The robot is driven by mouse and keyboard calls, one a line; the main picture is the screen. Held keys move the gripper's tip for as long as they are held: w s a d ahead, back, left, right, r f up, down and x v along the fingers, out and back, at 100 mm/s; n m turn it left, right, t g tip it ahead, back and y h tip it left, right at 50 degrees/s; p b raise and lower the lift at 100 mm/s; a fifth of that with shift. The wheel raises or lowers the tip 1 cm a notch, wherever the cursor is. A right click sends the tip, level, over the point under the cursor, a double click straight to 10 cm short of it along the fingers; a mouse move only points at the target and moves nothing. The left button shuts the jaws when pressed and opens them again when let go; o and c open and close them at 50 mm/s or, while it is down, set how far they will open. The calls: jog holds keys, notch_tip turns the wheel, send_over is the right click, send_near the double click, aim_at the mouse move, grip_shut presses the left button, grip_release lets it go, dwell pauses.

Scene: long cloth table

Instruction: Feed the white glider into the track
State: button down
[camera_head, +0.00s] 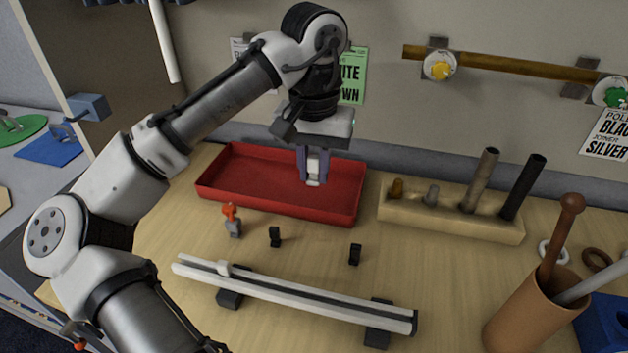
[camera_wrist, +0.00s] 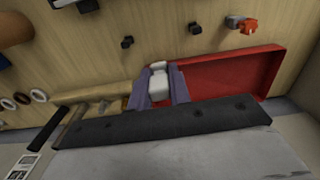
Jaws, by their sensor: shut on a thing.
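My gripper (camera_head: 313,178) is shut on a white glider (camera_head: 313,168), pointing down over the red tray (camera_head: 215,192). In the wrist view the white glider (camera_wrist: 158,84) sits between the two purple-grey fingers of my gripper (camera_wrist: 161,80). The pale track (camera_head: 310,295), with a dark groove along it, lies in front of the tray on two black supports. A small white piece (camera_head: 224,268) sits on the track near its left end. The gripper is behind the track and apart from it.
Two small black blocks (camera_head: 274,237) (camera_head: 355,254) and a red-and-grey piece (camera_head: 232,220) stand between tray and track. A wooden rack (camera_head: 450,222) with rods stands right of the tray. An orange cup (camera_head: 530,320) with tools stands at the front right.

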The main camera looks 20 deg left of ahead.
aim_at(314, 253)
dwell(0.4)
jog(key=shift+f+b, duration=4.9)
jog(key=shift+f, duration=5.05)
jog(key=c, duration=1.2)
grip_release()
jog(key=shift+r, duration=0.15)
jog(key=shift+r+p, duration=1.05)
jog(key=shift+p, duration=0.3)
jog(key=shift+c, duration=0.4)
